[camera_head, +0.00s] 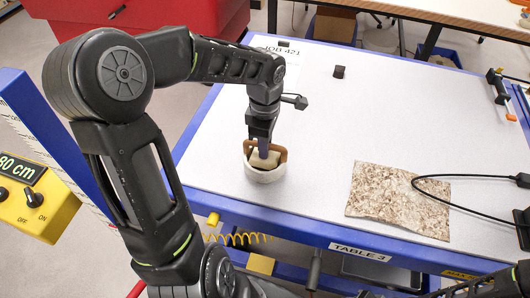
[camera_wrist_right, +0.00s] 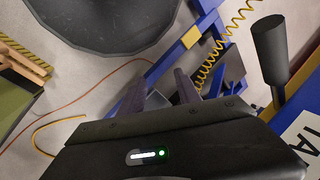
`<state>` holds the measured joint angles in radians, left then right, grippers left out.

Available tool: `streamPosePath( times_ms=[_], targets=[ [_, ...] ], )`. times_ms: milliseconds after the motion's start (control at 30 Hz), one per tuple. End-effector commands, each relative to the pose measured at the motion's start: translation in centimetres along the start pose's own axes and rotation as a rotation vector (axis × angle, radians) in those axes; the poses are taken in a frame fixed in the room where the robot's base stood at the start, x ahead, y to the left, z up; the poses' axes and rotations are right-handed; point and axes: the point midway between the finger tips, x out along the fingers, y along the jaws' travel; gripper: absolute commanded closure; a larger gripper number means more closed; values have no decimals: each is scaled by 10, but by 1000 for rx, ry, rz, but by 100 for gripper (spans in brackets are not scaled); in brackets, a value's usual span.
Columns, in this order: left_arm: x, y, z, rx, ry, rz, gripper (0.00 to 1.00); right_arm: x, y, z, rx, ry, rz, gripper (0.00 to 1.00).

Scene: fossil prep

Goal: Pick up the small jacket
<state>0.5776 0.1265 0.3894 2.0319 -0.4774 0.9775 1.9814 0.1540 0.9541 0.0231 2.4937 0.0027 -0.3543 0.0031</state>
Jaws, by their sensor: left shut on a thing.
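The small jacket (camera_head: 262,158) appears as a pale, cream lump with a brown band around its back, at the left front part of the table. It sits in or just above a white round ring or bowl (camera_head: 264,174); I cannot tell if it touches. My left gripper (camera_head: 263,152) points straight down and is shut on the jacket, its fingers partly hiding it. My right gripper is off the table in the right wrist view (camera_wrist_right: 160,88), its two dark fingers apart with nothing between them.
A speckled brown slab or mat (camera_head: 400,201) lies right of the jacket, with a black cable (camera_head: 447,199) over it. A small black block (camera_head: 339,72) and a clamp (camera_head: 497,88) stand farther back. The white tabletop (camera_head: 420,125) between them is mostly clear. Its blue edge runs in front.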

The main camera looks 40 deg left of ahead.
Motion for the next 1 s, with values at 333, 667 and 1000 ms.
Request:
streamPosePath(
  times_ms=[333, 667, 1000],
  targets=[
    [-28, 2, 0, 0, 1, 8, 100, -5, -2, 0, -1, 1, -1, 60],
    [-88, 1, 0, 1, 0, 7, 100, 0, -1, -1, -2, 3, -3, 60],
    [-107, 0, 0, 0, 0, 2, 100, 1, -1, -1, -3, 3, -4, 60]
  ],
)
